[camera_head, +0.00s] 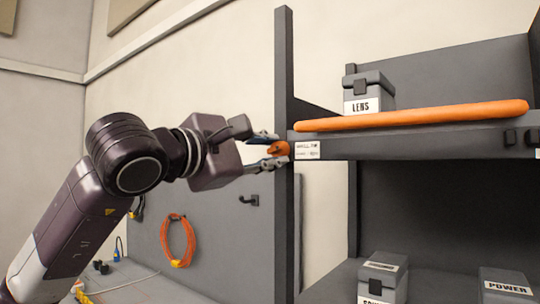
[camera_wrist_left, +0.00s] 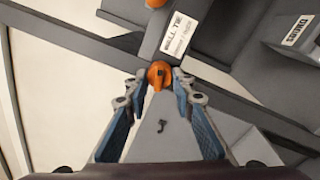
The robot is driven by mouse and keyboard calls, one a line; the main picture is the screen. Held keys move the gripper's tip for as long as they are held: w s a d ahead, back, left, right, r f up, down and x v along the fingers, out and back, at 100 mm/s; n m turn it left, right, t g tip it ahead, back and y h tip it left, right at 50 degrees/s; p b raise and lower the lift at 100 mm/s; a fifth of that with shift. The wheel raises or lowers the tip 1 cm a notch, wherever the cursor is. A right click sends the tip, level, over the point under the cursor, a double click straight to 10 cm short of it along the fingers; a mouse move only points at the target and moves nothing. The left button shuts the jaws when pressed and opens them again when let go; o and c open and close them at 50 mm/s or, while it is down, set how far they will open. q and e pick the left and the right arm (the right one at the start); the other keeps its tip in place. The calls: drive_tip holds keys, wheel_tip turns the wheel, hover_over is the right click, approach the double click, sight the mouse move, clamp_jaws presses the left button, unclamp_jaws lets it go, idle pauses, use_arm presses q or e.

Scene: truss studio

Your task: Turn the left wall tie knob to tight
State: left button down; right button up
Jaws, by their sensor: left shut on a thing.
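The orange wall tie knob (camera_head: 279,148) sits at the left end of the grey shelf, by the upright post. A white label (camera_head: 305,150) is beside it; the label reads "WALL TIE" in the left wrist view (camera_wrist_left: 178,33). My left gripper (camera_head: 269,150) reaches in from the left with its fingers above and below the knob, shut on it. In the left wrist view the knob (camera_wrist_left: 159,74) is between the fingertips, with a dark mark on its face. The small print under the label's heading is too blurred to read. My right gripper is out of view.
A grey post (camera_head: 284,60) rises behind the knob. An orange padded bar (camera_head: 415,116) and a LENS case (camera_head: 368,92) are on the upper shelf. Below are a POWER case (camera_head: 505,283) and another case (camera_head: 383,277). An orange cable coil (camera_head: 178,241) hangs on the lower panel.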

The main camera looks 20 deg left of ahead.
use_arm(q)
drive_tip(key=shift+m, duration=1.7)
drive_tip(key=c, duration=1.6)
unclamp_jaws()
drive_tip(key=shift+s, duration=0.1)
drive_tip(key=v, duration=1.2)
drive_tip(key=shift+a, duration=0.1)
